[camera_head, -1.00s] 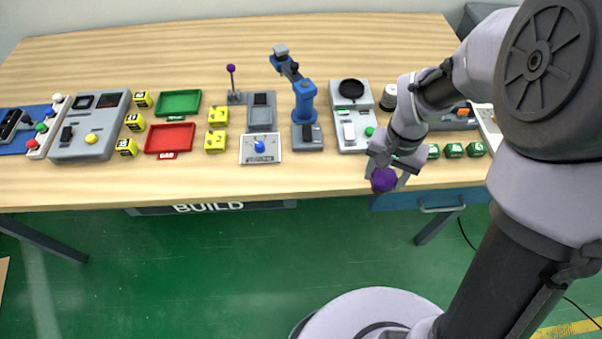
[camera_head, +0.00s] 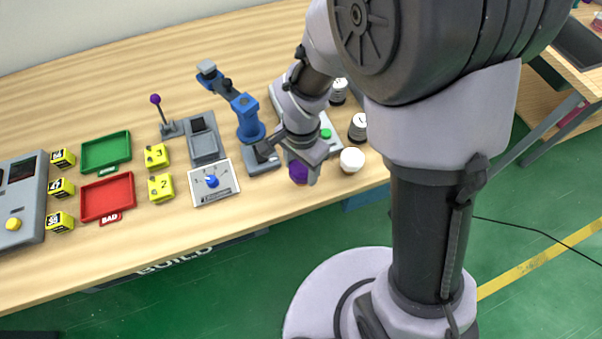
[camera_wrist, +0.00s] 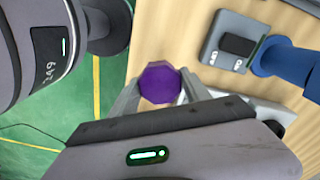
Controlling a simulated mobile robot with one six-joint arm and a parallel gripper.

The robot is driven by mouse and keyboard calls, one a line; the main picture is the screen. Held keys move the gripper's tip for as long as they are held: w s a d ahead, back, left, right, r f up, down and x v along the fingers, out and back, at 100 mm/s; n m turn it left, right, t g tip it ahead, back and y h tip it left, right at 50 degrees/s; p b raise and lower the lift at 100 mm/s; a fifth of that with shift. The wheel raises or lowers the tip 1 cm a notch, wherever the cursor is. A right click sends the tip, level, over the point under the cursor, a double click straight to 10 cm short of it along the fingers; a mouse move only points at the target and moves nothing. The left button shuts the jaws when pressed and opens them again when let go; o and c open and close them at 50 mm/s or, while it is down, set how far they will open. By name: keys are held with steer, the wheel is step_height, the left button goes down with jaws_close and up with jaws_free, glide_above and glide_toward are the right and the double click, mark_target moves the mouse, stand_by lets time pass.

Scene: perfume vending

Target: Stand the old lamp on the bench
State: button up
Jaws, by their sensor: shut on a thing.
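A faceted purple lamp (camera_head: 298,172) shows between the fingers of my gripper (camera_head: 299,174), which is shut on it. The wrist view also shows the purple lamp (camera_wrist: 160,82) from above, gripped between both fingertips (camera_wrist: 158,88). Only its top and part of its side show; its base is hidden. It is near the front edge of the wooden bench (camera_head: 110,248), and I cannot tell whether it touches the top.
A white round-topped item (camera_head: 352,159) is just right of my gripper. A blue jointed device (camera_head: 246,122) and a white panel with a blue knob (camera_head: 213,184) are to its left. Red (camera_head: 107,196) and green (camera_head: 106,151) trays lie further left. Bare wood runs along the front.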

steer(key=shift+f+b, duration=0.4)
steer(key=shift+f, duration=0.9)
steer(key=o, duration=1.4)
steer(key=shift+o, duration=0.2)
step_height(320, 180, up, 12)
steer(key=p, duration=0.5)
steer(key=shift+w, duration=0.1)
step_height(320, 180, up, 5)
steer(key=t, duration=0.1)
glide_above(301, 167)
steer(key=d, duration=0.2)
steer(key=s+d+r+n+t+y, duration=0.2)
steer(key=s+d+r+n+t, duration=0.2)
steer(key=s+r, duration=0.7)
steer(key=shift+s+d+r+n+t, duration=0.15)
steer(key=shift+d+r+n+t, duration=0.25)
steer(key=shift+n, duration=0.1)
